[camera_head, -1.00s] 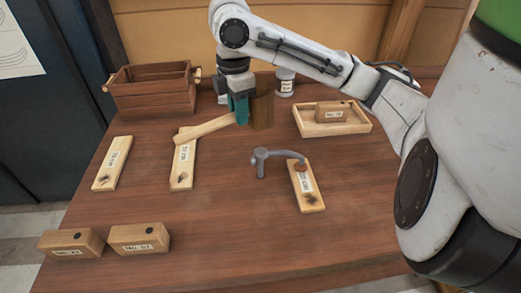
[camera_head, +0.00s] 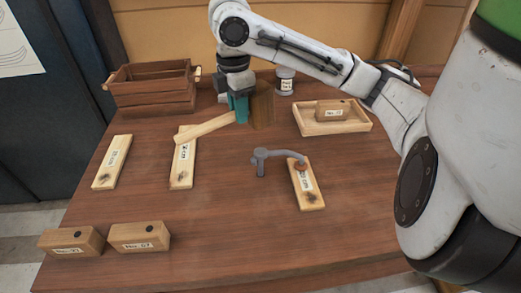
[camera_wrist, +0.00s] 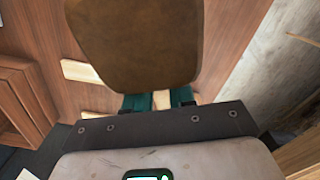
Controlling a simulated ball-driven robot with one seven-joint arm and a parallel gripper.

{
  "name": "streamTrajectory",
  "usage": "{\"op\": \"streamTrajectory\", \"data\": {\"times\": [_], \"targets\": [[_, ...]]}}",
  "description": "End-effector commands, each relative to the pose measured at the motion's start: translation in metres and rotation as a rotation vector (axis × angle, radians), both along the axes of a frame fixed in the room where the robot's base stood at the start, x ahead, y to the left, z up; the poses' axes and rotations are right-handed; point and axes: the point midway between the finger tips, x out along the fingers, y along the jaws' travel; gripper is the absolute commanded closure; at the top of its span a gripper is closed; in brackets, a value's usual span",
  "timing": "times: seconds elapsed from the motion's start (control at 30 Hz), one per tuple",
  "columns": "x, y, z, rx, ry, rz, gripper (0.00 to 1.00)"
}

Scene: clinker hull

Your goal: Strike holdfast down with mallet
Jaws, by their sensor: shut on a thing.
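The mallet has a brown wooden head (camera_head: 262,104) and a pale handle (camera_head: 205,128) that points left. My gripper (camera_head: 238,112) has teal fingers shut on the handle close to the head, over the back middle of the bench. In the wrist view the mallet head (camera_wrist: 135,40) fills the top centre, in front of the gripper fingers (camera_wrist: 158,101). The grey metal holdfast (camera_head: 280,154) stands in front of and right of the mallet, apart from it. Its upright is at the left, and its arm reaches right to a pad on a pale labelled board (camera_head: 310,192).
Two pale boards (camera_head: 112,162) (camera_head: 183,165) lie left. Two labelled blocks (camera_head: 71,242) (camera_head: 139,237) stand front left. A wooden crate (camera_head: 152,90) is back left, a tray (camera_head: 333,128) holding a block is right, and a jar (camera_head: 285,81) is behind. The bench's front middle is clear.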

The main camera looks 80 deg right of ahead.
Motion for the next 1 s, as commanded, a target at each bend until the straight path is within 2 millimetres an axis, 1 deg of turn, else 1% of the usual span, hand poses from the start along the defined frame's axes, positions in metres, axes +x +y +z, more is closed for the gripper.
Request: {"op": "streamTrajectory", "data": {"times": [0.17,0.4,0.53,1.0], "targets": [[0.0,0.0,0.007,-0.001,-0.001,-0.001,1.0],[0.0,0.0,0.038,-0.002,-0.001,-0.001,1.0],[0.0,0.0,0.052,-0.001,-0.001,-0.001,1.0],[0.0,0.0,0.05,-0.001,-0.001,-0.001,1.0]]}}
